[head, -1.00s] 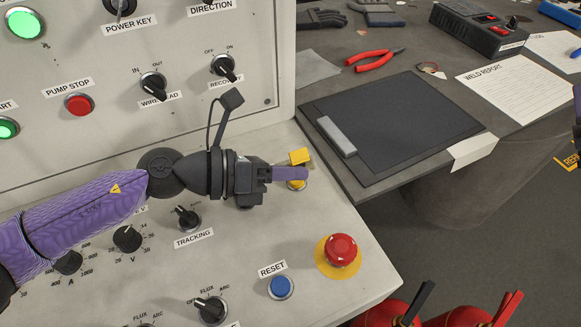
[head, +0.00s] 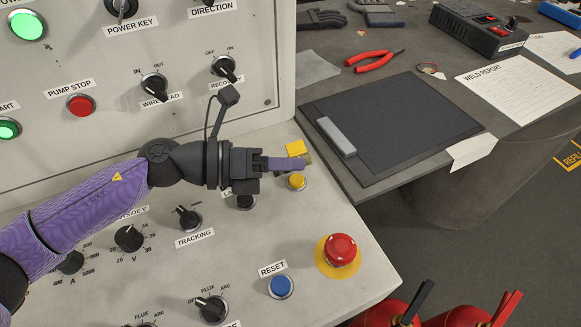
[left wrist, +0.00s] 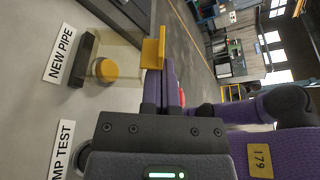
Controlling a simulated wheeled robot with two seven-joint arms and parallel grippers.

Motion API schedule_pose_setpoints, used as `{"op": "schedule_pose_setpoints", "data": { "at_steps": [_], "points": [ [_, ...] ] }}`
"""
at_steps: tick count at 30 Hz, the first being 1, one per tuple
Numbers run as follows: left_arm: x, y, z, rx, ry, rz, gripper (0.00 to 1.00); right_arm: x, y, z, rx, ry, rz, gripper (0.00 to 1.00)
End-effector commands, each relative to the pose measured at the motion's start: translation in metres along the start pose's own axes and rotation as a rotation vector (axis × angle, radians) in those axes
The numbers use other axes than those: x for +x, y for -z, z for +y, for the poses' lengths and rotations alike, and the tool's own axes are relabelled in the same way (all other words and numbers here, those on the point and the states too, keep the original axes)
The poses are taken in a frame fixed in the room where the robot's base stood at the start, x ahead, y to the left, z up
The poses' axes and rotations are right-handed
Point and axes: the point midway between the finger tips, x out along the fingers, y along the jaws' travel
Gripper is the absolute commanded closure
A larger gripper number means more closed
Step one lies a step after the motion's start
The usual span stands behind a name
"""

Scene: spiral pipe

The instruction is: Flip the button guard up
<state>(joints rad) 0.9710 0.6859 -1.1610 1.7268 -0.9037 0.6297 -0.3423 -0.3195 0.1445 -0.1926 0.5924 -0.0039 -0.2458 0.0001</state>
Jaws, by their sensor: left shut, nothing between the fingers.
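The button guard is a clear cover with a yellow tab (head: 295,148) on the sloped panel. In the left wrist view its yellow tab (left wrist: 152,53) stands right by my fingertips, seemingly touching them, with a black strip (left wrist: 84,58) on the cover's far side. The yellow button (head: 297,182) shows below my fingers, and also in the left wrist view (left wrist: 106,70). How far the guard is tilted is hard to tell. My left gripper (head: 304,163) is shut and empty, between tab and button in the head view. My right gripper is out of view.
A red emergency button (head: 341,250) and a blue reset button (head: 281,286) lie nearer on the panel. A tracking knob (head: 189,218) is below my left arm. The upright panel (head: 180,45) rises behind. A table with a black clipboard (head: 400,125) stands to the right.

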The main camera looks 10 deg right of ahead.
Motion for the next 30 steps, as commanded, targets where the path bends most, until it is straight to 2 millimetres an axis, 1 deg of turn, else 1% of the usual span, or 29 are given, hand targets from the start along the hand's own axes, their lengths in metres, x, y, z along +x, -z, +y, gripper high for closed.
{"op": "schedule_pose_setpoints", "data": {
  "at_steps": [1,3,6,19,21,23,25,27,28,30],
  "points": [
    [-0.001,-0.006,0.000,-0.085,0.028,-0.003,1.00,-0.002,0.000,0.000,0.000,-0.001,0.002,0.59],
    [-0.003,-0.010,0.002,-0.216,0.074,-0.002,1.00,-0.001,0.001,0.001,0.000,-0.001,0.003,0.59],
    [-0.004,-0.012,0.002,-0.308,0.108,0.000,1.00,-0.001,0.001,0.001,0.000,-0.002,0.004,0.59],
    [-0.004,-0.012,0.002,-0.308,0.108,0.000,1.00,-0.001,0.002,0.002,0.000,-0.003,0.007,0.59],
    [-0.004,-0.011,0.001,-0.264,0.092,0.000,1.00,-0.001,0.002,0.002,0.000,-0.003,0.007,0.59],
    [-0.003,-0.007,0.000,-0.160,0.055,0.002,1.00,-0.001,0.002,0.002,0.001,-0.003,0.007,0.59],
    [0.000,0.003,-0.001,0.029,-0.008,0.004,1.00,0.001,0.002,0.002,0.001,-0.003,0.007,0.59],
    [0.006,0.019,0.001,0.231,-0.076,0.004,1.00,0.005,0.001,0.001,0.001,-0.002,0.004,0.59],
    [0.009,0.027,0.002,0.260,-0.088,0.004,1.00,0.004,0.002,0.002,0.001,-0.002,0.005,0.59],
    [-0.014,0.025,0.002,0.254,-0.095,-0.004,1.00,0.003,0.002,0.002,0.001,-0.002,0.005,0.59]
  ]
}}
